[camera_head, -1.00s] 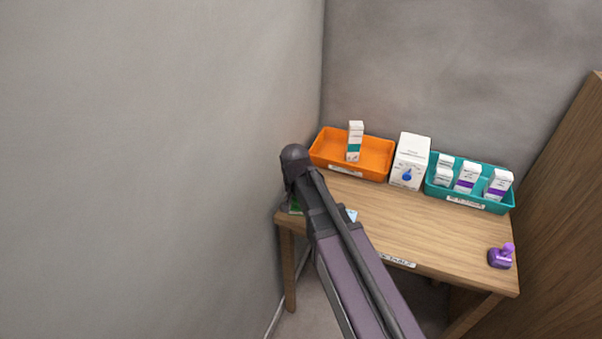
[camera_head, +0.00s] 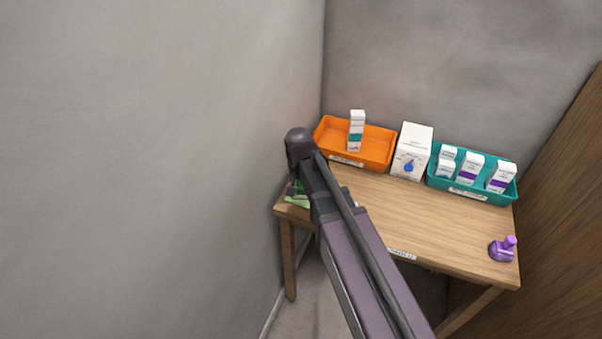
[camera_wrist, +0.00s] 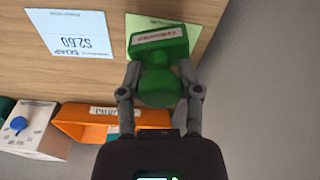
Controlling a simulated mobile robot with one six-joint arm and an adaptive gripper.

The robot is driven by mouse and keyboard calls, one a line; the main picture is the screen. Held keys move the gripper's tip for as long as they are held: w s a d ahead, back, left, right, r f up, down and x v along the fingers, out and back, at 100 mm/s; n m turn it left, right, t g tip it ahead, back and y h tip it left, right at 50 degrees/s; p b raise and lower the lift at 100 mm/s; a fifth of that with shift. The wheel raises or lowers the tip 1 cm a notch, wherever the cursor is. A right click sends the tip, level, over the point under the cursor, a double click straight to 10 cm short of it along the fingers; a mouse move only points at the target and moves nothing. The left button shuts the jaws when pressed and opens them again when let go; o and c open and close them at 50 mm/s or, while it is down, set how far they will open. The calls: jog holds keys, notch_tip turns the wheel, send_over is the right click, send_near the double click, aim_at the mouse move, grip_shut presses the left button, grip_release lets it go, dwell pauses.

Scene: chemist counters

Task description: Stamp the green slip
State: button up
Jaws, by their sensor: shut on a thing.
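My gripper (camera_wrist: 158,80) is shut on a green stamp (camera_wrist: 160,55), one finger on each side of its handle. The stamp's base, with a pale label, is in front of a pale green slip (camera_wrist: 150,21) in the wrist view and covers part of it. I cannot tell whether the stamp touches the slip. In the head view the green slip (camera_head: 299,198) shows at the table's left corner, partly behind my arm. The fingers and the held stamp are mostly hidden there.
A pale blue slip (camera_wrist: 72,33) lies beside the green one. On the wooden table (camera_head: 420,220) are an orange tray (camera_head: 375,157), a white carton (camera_head: 412,150), a teal tray (camera_head: 470,190) with boxes and a purple stamp (camera_head: 503,248). The grey wall is close on the left.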

aim_at(301, 189)
jog(key=shift+w+r+n+y+p, duration=0.15)
jog(key=shift+w+r+n+p, duration=0.4)
jog(key=shift+n, duration=0.6)
jog(key=shift+w+r+n+y+p, duration=0.15)
jog(key=shift+w+r+n+p, duration=0.15)
jog(key=shift+w+r+n, duration=0.6)
jog(key=shift+s+f+n, duration=0.2)
jog(key=shift+f+n, duration=0.05)
jog(key=shift+f, duration=0.3)
notch_tip(301, 189, down, 6)
jog(key=b, duration=0.6)
jog(key=shift+r, duration=0.1)
jog(key=shift+f+b, duration=0.55)
dwell(1.4)
jog(key=shift+r, duration=0.1)
notch_tip(301, 189, up, 7)
jog(key=p, duration=0.7)
dwell(0.4)
